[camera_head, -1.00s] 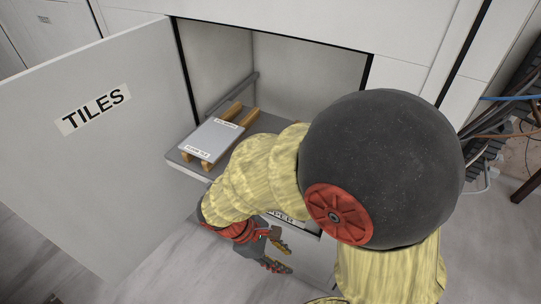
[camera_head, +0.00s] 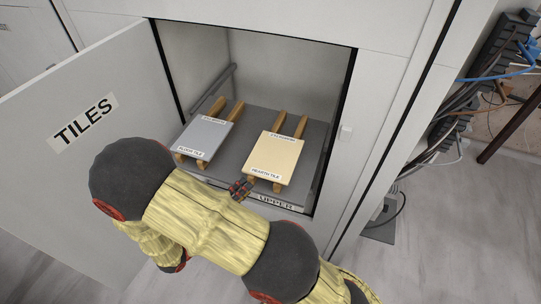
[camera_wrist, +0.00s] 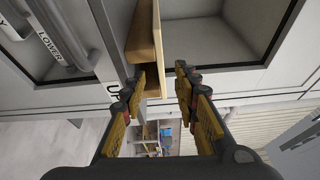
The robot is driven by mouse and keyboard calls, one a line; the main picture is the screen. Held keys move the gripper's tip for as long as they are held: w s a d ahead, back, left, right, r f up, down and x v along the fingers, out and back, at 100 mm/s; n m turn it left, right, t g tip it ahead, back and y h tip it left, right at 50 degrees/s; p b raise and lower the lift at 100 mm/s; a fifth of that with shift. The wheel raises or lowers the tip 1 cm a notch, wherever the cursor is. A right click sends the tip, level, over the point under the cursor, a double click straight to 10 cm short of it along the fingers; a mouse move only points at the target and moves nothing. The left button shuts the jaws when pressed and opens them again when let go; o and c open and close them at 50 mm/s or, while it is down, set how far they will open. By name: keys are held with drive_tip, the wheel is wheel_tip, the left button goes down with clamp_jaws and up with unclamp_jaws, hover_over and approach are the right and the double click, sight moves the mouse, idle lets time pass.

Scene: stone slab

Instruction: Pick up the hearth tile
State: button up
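The hearth tile (camera_head: 275,157) is a cream slab labelled "HEARTH TILE". It lies on two wooden rails on the grey shelf, at the right inside the open cabinet. My gripper (camera_head: 241,189) is in front of the shelf, just left of the tile's near edge in the head view. In the wrist view my gripper (camera_wrist: 158,84) is open, with its two fingers spread and nothing held. A wooden rail (camera_wrist: 143,42) and the tile's thin pale edge (camera_wrist: 157,48) show just beyond the fingertips, nearer the left finger. I cannot tell if they touch.
The cabinet door (camera_head: 70,150) marked "TILES" stands open at left. The shelf (camera_head: 240,165) has an "UPPER" label on its front. Cables (camera_head: 480,100) hang at right; open floor lies below.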

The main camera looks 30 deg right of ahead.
sight(268, 167)
drive_tip(key=shift+n, duration=0.3)
drive_tip(key=x, duration=1.2)
drive_tip(key=shift+c, duration=0.4)
clamp_jaws()
